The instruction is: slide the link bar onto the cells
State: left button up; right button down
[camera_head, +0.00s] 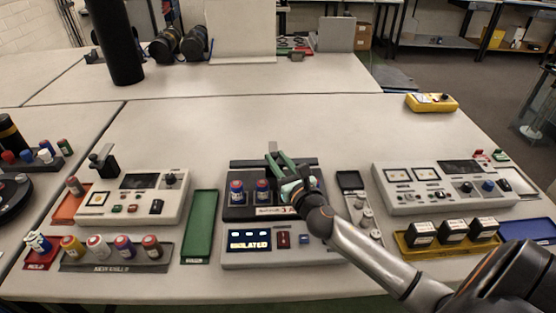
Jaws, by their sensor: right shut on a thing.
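The central unit has a black cell bay (240,213) on a light grey base. Two blue cells with red marks, the left one (236,192) and the next to its right (262,191), stand upright in the bay. My arm partly hides the bay's right side. A dark bar (244,163), which looks like the link bar, lies across the back of the bay, behind the cells and apart from their tops. My right gripper (275,158) reaches in from the right, with its fingers at this bar and shut on it; the exact contact is small and partly hidden. My left gripper is out of view.
The display (249,241) reads ISOLATED. A green tray (199,226) lies left of the unit. Grey instrument boxes stand at left (140,196) and right (440,188). A yellow tray (407,247) holds black blocks.

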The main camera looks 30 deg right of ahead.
dwell(0.7)
jog(key=s+a, duration=0.2)
jog(key=s, duration=0.1)
jog(key=s+a+p, duration=0.1)
jog(key=s, duration=0.1)
jog(key=shift+a, duration=0.1)
jog(key=shift+s+a+f, duration=0.15)
jog(key=shift+s, duration=0.05)
jog(key=c, duration=1.1)
grip_release()
jog(key=o, duration=0.4)
jog(key=shift+s, duration=0.1)
